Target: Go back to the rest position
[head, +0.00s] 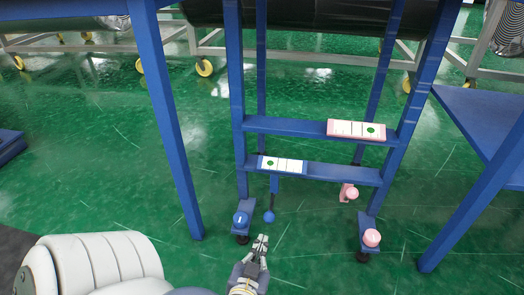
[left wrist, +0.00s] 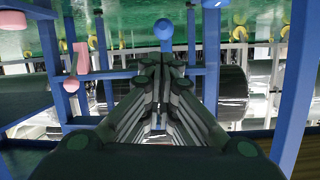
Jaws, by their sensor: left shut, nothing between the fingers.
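My left gripper (head: 261,243) is at the bottom centre of the head view, in front of the blue stand (head: 312,173). Its fingers are together with nothing between them. In the left wrist view its dark fingers (left wrist: 160,75) converge toward the middle. A blue ball-ended lever (head: 269,216) hangs just beyond the fingertips, apart from them in the head view. The ball also shows in the left wrist view (left wrist: 163,28). My right gripper is not in view.
The stand carries a pink-edged panel (head: 356,130) and a blue-edged panel (head: 282,164). A blue table (head: 485,120) stands right, and a dark roll (head: 320,17) lies behind. Green floor is open at left.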

